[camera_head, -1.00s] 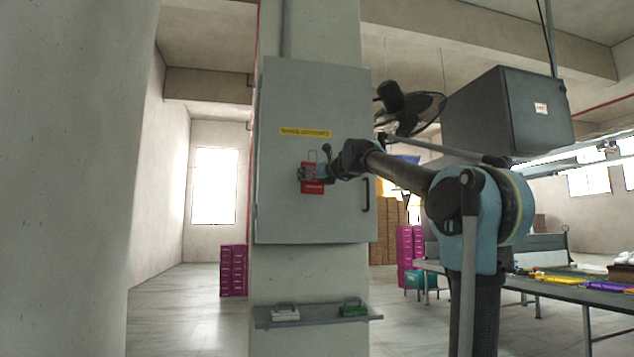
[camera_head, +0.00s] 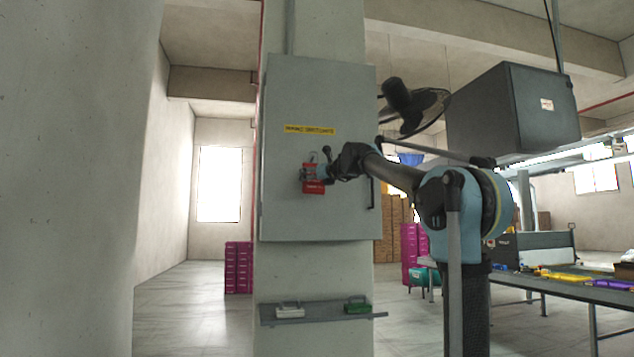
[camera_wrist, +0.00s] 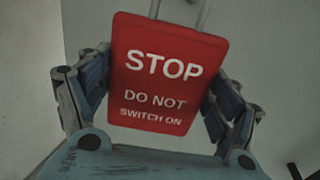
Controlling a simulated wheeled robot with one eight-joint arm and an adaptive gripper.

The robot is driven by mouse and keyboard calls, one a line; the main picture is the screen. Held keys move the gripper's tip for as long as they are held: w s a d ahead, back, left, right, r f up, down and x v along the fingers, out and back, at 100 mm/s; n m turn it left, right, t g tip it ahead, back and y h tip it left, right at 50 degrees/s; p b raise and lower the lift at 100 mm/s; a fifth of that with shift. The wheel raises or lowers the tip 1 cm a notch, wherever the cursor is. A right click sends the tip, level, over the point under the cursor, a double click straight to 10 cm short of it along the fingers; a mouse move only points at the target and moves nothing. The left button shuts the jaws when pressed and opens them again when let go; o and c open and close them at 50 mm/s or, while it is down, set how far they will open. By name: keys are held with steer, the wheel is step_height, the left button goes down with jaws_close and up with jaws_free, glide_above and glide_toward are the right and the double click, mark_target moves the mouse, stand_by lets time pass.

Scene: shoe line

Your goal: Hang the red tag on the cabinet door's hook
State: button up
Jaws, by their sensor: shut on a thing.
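The red tag (camera_wrist: 163,85) reads "STOP DO NOT SWITCH ON" and fills the middle of the wrist view. A metal loop (camera_wrist: 195,14) rises from its top edge. My gripper (camera_wrist: 160,100) is shut on the tag, one finger at each side. In the head view the red tag (camera_head: 314,187) is held in front of the grey cabinet door (camera_head: 330,98), below its yellow label (camera_head: 310,130). My gripper (camera_head: 312,173) covers part of the tag there. The door's hook cannot be made out, so I cannot tell whether the loop touches it.
The cabinet is on a concrete pillar and has a dark handle (camera_head: 371,193) at right. Below it a shelf (camera_head: 322,319) holds a white padlock-like item (camera_head: 290,311) and a green one (camera_head: 356,304). A fan (camera_head: 413,108) and dark box (camera_head: 512,110) are at upper right.

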steer(key=shift+w+a+f, duration=0.2)
steer(key=shift+w, duration=0.55)
steer(key=shift+w+a+f, duration=0.15)
steer(key=shift+w+a, duration=0.1)
steer(key=shift+w, duration=0.55)
steer(key=shift+w+a+f, duration=0.2)
steer(key=shift+w, duration=0.55)
steer(key=shift+f, duration=0.1)
steer(key=shift+w, duration=0.1)
steer(key=o, duration=1)
steer(key=shift+w+f, duration=0.15)
